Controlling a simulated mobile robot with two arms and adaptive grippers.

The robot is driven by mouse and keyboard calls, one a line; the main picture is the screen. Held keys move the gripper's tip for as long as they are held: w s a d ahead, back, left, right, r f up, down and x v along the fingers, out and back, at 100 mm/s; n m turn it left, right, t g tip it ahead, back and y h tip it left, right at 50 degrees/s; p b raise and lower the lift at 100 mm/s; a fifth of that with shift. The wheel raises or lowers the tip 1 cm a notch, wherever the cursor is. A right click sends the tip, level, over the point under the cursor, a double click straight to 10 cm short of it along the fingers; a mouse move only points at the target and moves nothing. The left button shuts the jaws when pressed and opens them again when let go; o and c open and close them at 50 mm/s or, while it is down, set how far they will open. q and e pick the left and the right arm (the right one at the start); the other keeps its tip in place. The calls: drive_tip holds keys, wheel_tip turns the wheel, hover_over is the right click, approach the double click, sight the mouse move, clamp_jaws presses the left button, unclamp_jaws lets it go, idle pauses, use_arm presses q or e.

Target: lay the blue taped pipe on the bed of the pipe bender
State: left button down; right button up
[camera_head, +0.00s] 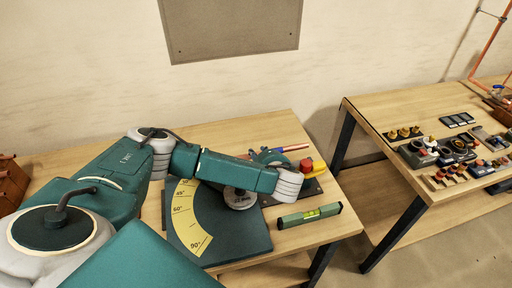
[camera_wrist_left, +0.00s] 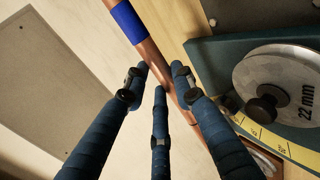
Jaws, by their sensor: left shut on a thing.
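The blue taped pipe (camera_head: 294,148) is a copper tube with a blue band, near the table's back edge in the head view. In the left wrist view the pipe (camera_wrist_left: 153,58) runs diagonally between the fingers, its blue band (camera_wrist_left: 128,20) beyond them. My left gripper (camera_wrist_left: 160,80) is shut on the bare copper part. In the head view its fingers are mostly hidden by my arm. The pipe bender (camera_head: 250,240) is a dark teal plate with a yellow angle scale and a grey wheel marked 22 mm (camera_wrist_left: 275,82). The pipe appears beside the bender; its height is unclear.
A green spirit level (camera_head: 310,215) lies at the table's front right. A red and yellow item (camera_head: 306,165) stands on a dark base behind it. A second table (camera_head: 375,112) at right holds fittings and tools. A gap separates the tables. A brown box (camera_head: 10,185) sits far left.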

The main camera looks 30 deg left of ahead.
use_arm(q)
wheel_tip(320, 180, down, 7)
drive_tip(key=shift+s+d+f, duration=0.1)
drive_tip(key=shift+f, duration=0.05)
drive_tip(key=shift+f+b, duration=0.3)
drive_tip(key=shift+f, duration=0.55)
use_arm(e)
drive_tip(key=shift+s+d+f, duration=0.25)
drive_tip(key=shift+s+d, duration=0.05)
drive_tip(key=shift+s, duration=0.25)
drive_tip(key=shift+s+d+f, duration=0.2)
drive_tip(key=shift+s+d, duration=0.05)
drive_tip(key=shift+s, duration=0.25)
use_arm(q)
drive_tip(key=shift+d, duration=0.1)
drive_tip(key=shift+w+d, duration=0.45)
drive_tip(key=shift+w, duration=0.15)
use_arm(e)
drive_tip(key=shift+a, duration=0.1)
drive_tip(key=shift+w+a, duration=0.1)
